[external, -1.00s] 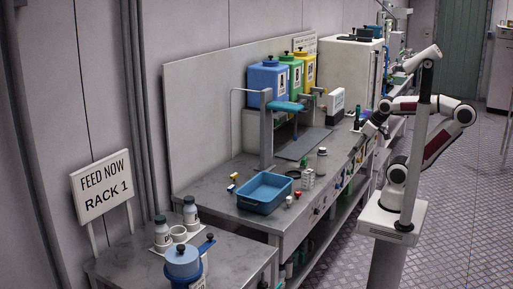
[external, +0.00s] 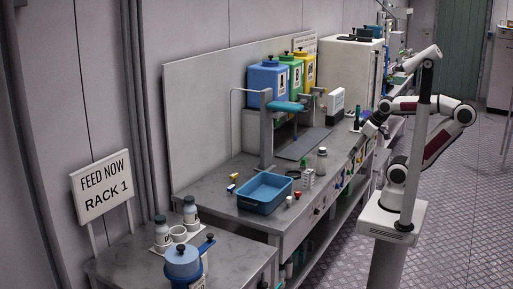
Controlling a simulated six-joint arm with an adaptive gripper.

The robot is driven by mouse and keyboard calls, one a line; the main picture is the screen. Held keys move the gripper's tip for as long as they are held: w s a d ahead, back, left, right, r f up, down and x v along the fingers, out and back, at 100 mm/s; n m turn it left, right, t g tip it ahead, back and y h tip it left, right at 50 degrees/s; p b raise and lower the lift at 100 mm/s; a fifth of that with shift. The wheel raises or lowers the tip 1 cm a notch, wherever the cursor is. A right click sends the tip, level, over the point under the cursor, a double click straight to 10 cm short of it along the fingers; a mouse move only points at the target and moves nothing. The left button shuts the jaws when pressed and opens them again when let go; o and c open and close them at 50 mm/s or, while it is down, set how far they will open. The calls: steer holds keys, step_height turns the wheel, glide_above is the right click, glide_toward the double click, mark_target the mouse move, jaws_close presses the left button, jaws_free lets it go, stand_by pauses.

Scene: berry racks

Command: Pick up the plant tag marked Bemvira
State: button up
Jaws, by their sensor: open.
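No plant tag marked Bemvira can be made out; any lettering that small is unreadable in the external view. Small coloured pieces (external: 233,179), yellow, blue and red, lie on the bench left of the blue tray, but I cannot tell what they are. My gripper (external: 362,129) is at the bench's right edge, beyond the tray and close to a small dark green and blue item (external: 357,115). It is open, and its fingertips are small and dark there. I see nothing held in it.
A blue tray (external: 242,201) sits on the metal bench. A grey bottle (external: 322,164), a small white rack (external: 308,179) and a red-topped item (external: 297,195) stand nearby. Blue (external: 264,80), green and yellow containers stand above a dispenser frame. The bench front-left of the tray is clear.

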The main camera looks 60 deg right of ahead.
steer(key=w+a+r+t+y, duration=0.1)
steer(key=w+a, duration=0.3)
steer(key=w, duration=0.7)
steer(key=w+a+t+y, duration=0.15)
steer(key=w+a, duration=0.25)
steer(key=w, duration=0.6)
steer(key=w+a+r+t, duration=0.1)
steer(key=w+a+t, duration=0.15)
steer(key=w, duration=0.85)
steer(key=w+a+f+h, duration=0.1)
steer(key=w+f, duration=0.5)
steer(key=w+f+m+t+h, duration=0.1)
steer(key=w+f+h, duration=0.1)
steer(key=w+f, duration=0.4)
steer(key=w+a+f+m+h, duration=0.1)
steer(key=w+f, duration=0.5)
steer(key=shift+w+a+f+h, duration=0.1)
steer(key=shift+w+a+h, duration=0.05)
steer(key=shift+a+h, duration=0.15)
steer(key=shift+w+d+f, duration=0.1)
steer(key=shift+w+f, duration=0.1)
steer(key=shift+f, duration=0.35)
